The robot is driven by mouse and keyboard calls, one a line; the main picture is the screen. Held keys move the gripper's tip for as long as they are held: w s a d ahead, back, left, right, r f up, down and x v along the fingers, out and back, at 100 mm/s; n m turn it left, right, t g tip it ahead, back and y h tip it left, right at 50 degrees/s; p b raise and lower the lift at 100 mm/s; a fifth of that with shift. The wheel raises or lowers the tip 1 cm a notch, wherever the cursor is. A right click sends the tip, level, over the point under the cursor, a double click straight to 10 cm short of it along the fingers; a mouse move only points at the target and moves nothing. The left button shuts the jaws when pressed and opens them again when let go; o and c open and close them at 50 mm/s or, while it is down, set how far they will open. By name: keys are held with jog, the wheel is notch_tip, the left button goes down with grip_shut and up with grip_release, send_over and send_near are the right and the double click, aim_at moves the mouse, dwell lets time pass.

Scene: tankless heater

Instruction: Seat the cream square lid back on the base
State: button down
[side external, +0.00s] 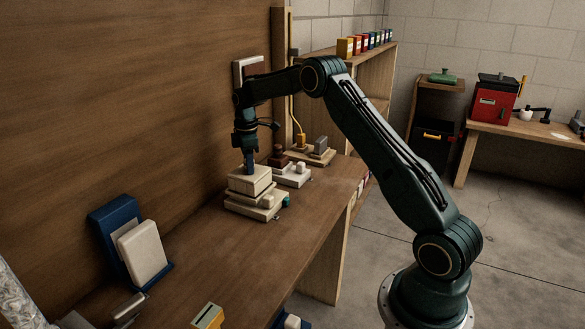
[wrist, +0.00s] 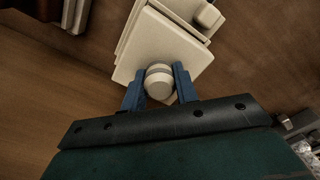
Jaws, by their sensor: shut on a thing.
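The cream square lid (side external: 250,182) is at the top of a stack of cream parts, above the cream base (side external: 254,209). My gripper (side external: 249,170) points down onto the lid's top. In the wrist view my gripper (wrist: 158,86) is shut, with its two blue fingers on either side of the lid's round cream knob (wrist: 158,80). The lid also shows there as a flat square plate (wrist: 175,48), with more cream edges behind it. I cannot tell whether the lid touches the part below. The contact under the lid is hidden.
A white block-like unit (side external: 295,177) stands close behind the stack. A blue stand with a cream panel (side external: 143,251) is at the front left. The bench (side external: 205,257) between is clear. A brown wall (side external: 120,100) rises along the left.

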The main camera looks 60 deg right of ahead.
jog(key=shift+f, duration=0.75)
dwell(1.2)
jog(key=c, duration=1)
grip_release()
jog(key=shift+f, duration=0.1)
jog(key=shift+c, duration=0.9)
jog(key=shift+c, duration=0.8)
jog(key=o, duration=0.6)
jog(key=shift+f, duration=0.1)
